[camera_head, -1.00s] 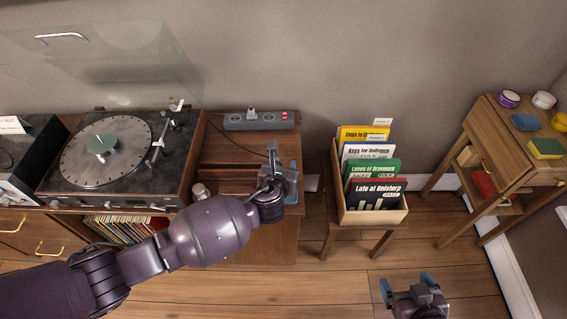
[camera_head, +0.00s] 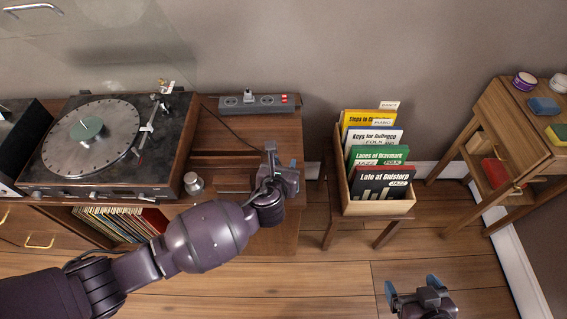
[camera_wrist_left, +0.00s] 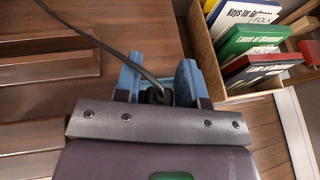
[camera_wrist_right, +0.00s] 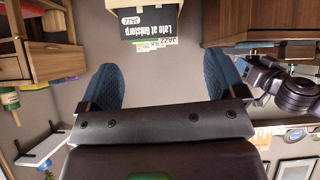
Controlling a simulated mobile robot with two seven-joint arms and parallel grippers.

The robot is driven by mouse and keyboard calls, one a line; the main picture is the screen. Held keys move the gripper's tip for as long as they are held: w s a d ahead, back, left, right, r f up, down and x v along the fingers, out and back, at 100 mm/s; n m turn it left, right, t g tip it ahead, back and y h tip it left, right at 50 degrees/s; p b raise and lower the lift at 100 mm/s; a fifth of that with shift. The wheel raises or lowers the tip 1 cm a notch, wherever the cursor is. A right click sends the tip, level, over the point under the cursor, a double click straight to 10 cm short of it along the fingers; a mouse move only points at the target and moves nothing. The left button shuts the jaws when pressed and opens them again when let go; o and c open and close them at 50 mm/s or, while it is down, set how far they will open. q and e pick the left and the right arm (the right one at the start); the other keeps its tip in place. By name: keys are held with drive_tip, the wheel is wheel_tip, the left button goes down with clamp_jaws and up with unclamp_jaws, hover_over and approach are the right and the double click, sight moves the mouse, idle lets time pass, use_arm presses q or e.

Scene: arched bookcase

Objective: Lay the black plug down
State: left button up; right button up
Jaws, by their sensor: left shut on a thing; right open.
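The black plug (camera_wrist_left: 156,96) is between the blue fingertips of my left gripper (camera_wrist_left: 158,80) in the left wrist view. Its dark cable (camera_wrist_left: 93,38) runs off to the upper left. In the head view my left gripper (camera_head: 281,168) is over the right part of the wooden cabinet top (camera_head: 225,150), in front of the grey power strip (camera_head: 268,102); the plug is hardly visible there. I cannot tell whether the plug touches the wood. My right gripper (camera_head: 412,288) is open and empty above the floor; its spread fingers also show in the right wrist view (camera_wrist_right: 162,78).
A turntable (camera_head: 60,150) stands left on the cabinet, with a small metal knob-like object (camera_head: 194,184) beside it. A wooden record crate (camera_head: 377,207) on a stool stands to the right. A small wooden side table (camera_head: 487,115) is further right. Bare wood lies around my left gripper.

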use_arm(q)
drive_tip(key=o, duration=1)
drive_tip(key=shift+c, duration=0.2)
drive_tip(key=shift+o, duration=0.6)
use_arm(e)
drive_tip(key=shift+s+a+f, duration=0.1)
drive_tip(key=shift+s+f, duration=0.05)
drive_tip(key=shift+f, duration=0.1)
use_arm(q)
drive_tip(key=p+v, duration=0.1)
drive_tip(key=v, duration=0.3)
drive_tip(key=shift+a+r+p, duration=0.1)
drive_tip(key=shift+r+p, duration=0.25)
drive_tip(key=shift+p, duration=0.05)
drive_tip(key=s+a+r+p, duration=0.1)
drive_tip(key=s+r+p, duration=0.5)
drive_tip(key=r, duration=0.1)
drive_tip(key=shift+p, duration=0.35)
use_arm(e)
drive_tip(key=w+r+t, duration=0.1)
drive_tip(key=w+r, duration=0.2)
drive_tip(key=r, duration=0.8)
drive_tip(key=shift+r+t, duration=0.25)
drive_tip(key=shift+t, duration=0.15)
use_arm(q)
drive_tip(key=shift+a+f, duration=0.1)
drive_tip(key=shift+a, duration=0.05)
